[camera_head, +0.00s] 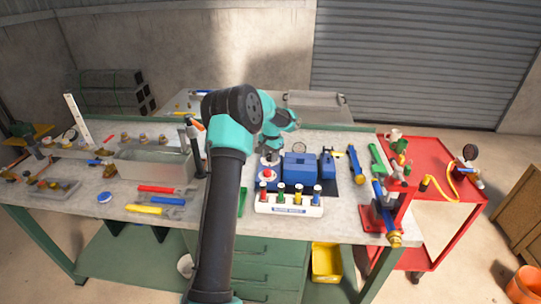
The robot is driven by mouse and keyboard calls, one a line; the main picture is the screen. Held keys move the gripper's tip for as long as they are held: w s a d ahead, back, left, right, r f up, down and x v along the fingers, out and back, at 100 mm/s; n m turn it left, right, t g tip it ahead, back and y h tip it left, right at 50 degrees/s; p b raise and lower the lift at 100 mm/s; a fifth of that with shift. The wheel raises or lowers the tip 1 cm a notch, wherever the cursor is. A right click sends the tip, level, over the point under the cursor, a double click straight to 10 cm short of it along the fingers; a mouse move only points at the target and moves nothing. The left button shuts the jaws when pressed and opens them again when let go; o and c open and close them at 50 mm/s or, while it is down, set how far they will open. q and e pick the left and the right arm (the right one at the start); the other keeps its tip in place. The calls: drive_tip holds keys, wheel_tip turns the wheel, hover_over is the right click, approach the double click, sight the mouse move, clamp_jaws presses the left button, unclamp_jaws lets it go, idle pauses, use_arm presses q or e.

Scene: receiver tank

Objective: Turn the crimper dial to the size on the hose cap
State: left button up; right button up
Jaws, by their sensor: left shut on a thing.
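My left gripper (269,157) points down over the bench, just left of a blue box-shaped unit (300,167). It is shut on a small round white-and-red piece, which looks like the dial (267,173). The fingers and my arm partly cover this piece, and its markings are too small to read. A white rack (290,210) in front of it holds several upright pieces with red, yellow, green and blue colours. I cannot tell which thing is the hose cap, and no size can be read. My right gripper is not in view.
A grey metal bin (153,167) and red, yellow and blue hand tools (160,209) lie left of my arm. A red stand (374,217) with a blue-and-brass cylinder is at the bench's right end. A red cart (433,160) stands beyond it.

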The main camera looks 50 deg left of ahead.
use_arm(q)
drive_tip(key=shift+m, duration=1.6)
drive_tip(key=o, duration=0.9)
drive_tip(key=shift+o, duration=0.2)
wheel_tip(320, 180, up, 17)
drive_tip(key=shift+d+r, duration=0.2)
drive_tip(key=shift+d, duration=0.1)
